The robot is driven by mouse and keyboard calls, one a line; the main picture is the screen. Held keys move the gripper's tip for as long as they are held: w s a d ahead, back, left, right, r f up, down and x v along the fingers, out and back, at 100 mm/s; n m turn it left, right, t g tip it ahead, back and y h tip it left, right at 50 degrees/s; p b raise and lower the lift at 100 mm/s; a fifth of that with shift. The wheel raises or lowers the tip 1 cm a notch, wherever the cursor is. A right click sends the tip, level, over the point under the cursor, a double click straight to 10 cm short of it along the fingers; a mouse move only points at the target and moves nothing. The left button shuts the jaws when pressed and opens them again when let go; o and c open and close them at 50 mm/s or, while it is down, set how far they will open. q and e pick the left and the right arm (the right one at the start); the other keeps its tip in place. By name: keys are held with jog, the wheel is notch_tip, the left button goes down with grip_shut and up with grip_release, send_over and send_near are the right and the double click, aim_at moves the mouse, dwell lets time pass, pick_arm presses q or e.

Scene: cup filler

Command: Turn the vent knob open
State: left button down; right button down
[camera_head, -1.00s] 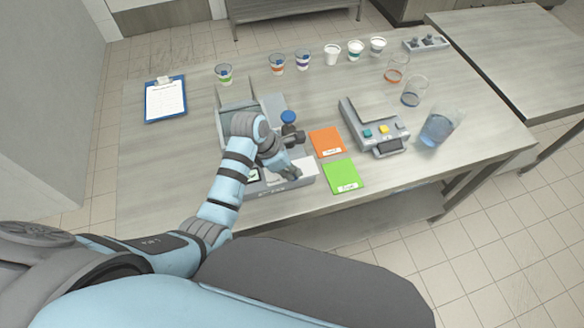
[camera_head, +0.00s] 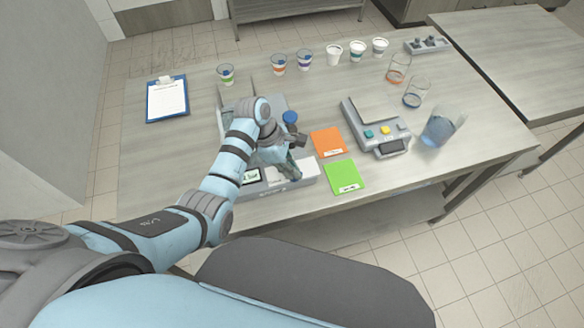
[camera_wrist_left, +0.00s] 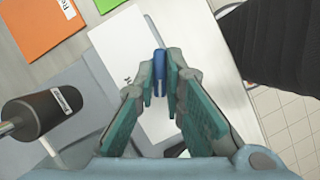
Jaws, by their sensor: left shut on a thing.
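The machine (camera_head: 305,168) stands at the table's front middle, grey with a white front panel and a small screen (camera_head: 251,176). In the left wrist view, my left gripper (camera_wrist_left: 160,78) is shut on a narrow blue knob (camera_wrist_left: 159,62), apparently the vent knob, which stands over the white panel (camera_wrist_left: 178,125). In the head view my left gripper (camera_head: 294,172) is at the machine's front right, and its fingers hide the knob. The knob's angle is hard to judge. My right gripper is not in view.
A dark labelled handle (camera_wrist_left: 50,108) juts out close beside the gripper. A blue round cap (camera_head: 290,117) is behind it. Several cups line the back.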

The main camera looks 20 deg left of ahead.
pick_arm(q)
jog(key=m+g, duration=0.1)
jog(key=m, duration=0.3)
jog(key=shift+w+m+g, duration=0.2)
jog(key=shift+m+g, duration=0.1)
jog(key=shift+g, duration=0.1)
jog(key=m+g, duration=0.1)
jog(key=m, duration=0.1)
jog(key=shift+w+d+m+y+b, duration=0.1)
jog(key=shift+m+y+b, duration=0.2)
jog(key=shift+b, duration=0.05)
jog(key=m+b, duration=0.1)
jog(key=m, duration=0.1)
jog(key=shift+f+m+g+y, duration=0.1)
jog(key=shift+m+g+y, duration=0.2)
jog(key=shift+g, duration=0.1)
jog(key=shift+m+g+y+b, duration=0.45)
jog(key=shift+m+b, duration=0.4)
jog(key=shift+m, duration=0.45)
jog(key=shift+d, duration=0.1)
jog(key=c, duration=1.7)
grip_release()
